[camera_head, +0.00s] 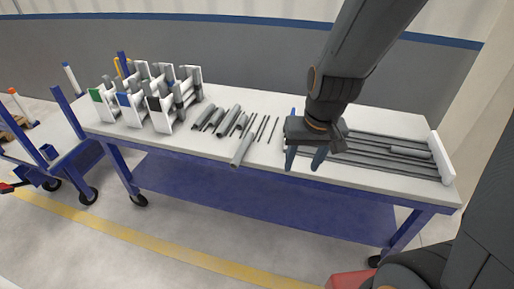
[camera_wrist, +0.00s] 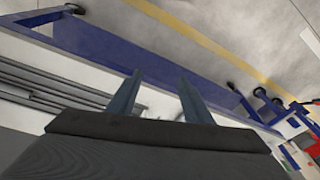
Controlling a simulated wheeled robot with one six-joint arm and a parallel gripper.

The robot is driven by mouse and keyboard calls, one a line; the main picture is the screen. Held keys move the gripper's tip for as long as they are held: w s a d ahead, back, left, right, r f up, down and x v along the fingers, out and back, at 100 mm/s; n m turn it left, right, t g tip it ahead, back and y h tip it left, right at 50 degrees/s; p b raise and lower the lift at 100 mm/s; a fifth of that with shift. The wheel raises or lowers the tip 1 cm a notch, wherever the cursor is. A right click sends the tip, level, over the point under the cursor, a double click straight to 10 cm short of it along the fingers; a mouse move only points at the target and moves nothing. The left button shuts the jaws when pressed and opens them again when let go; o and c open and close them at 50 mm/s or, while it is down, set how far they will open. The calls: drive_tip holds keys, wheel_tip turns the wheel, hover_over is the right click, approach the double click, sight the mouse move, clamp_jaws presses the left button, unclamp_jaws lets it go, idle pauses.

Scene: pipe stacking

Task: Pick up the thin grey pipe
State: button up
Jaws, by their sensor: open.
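Two thin grey pipes, one at the left (camera_head: 262,127) and one at the right (camera_head: 272,130), lie on the white tabletop in the head view, at the right end of a row of short grey pipes. The frames do not settle which one the task means. My gripper (camera_head: 305,160) is open and empty, to the right of these thin pipes and over the table's front edge. In the wrist view its two blue fingers (camera_wrist: 160,78) are spread apart, with the blue table frame and floor beyond them. The thin pipes cannot be made out there.
Thicker grey pipes (camera_head: 242,148) lie left of the thin ones. White holders (camera_head: 160,113) with pipes stand at the table's left end. Long grey pipes (camera_head: 385,163) lie at the right, by a white end block (camera_head: 441,157). A blue cart (camera_head: 75,160) stands at the left.

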drive_tip(key=w+a+f+m+t+b, duration=0.2)
drive_tip(key=w+a+f+t, duration=0.45)
drive_tip(key=w+a, duration=0.8)
drive_tip(key=m+t+h+b, duration=0.2)
drive_tip(key=t+h, duration=0.1)
drive_tip(key=h, duration=0.2)
approach(239, 153)
drive_tip(key=x, duration=0.4)
drive_tip(key=shift+w+a+f, duration=0.1)
drive_tip(key=shift+w+a, duration=0.1)
drive_tip(key=shift+w, duration=0.05)
drive_tip(key=shift+s+f+t+h+b, duration=0.25)
drive_tip(key=shift+s+t+h+b, duration=0.05)
drive_tip(key=shift+t, duration=0.15)
drive_tip(key=shift+p+x, duration=0.65)
drive_tip(key=shift+x, duration=3.15)
drive_tip(key=shift+d+r, duration=0.1)
drive_tip(key=shift+c, duration=0.3)
drive_tip(key=c, duration=1.1)
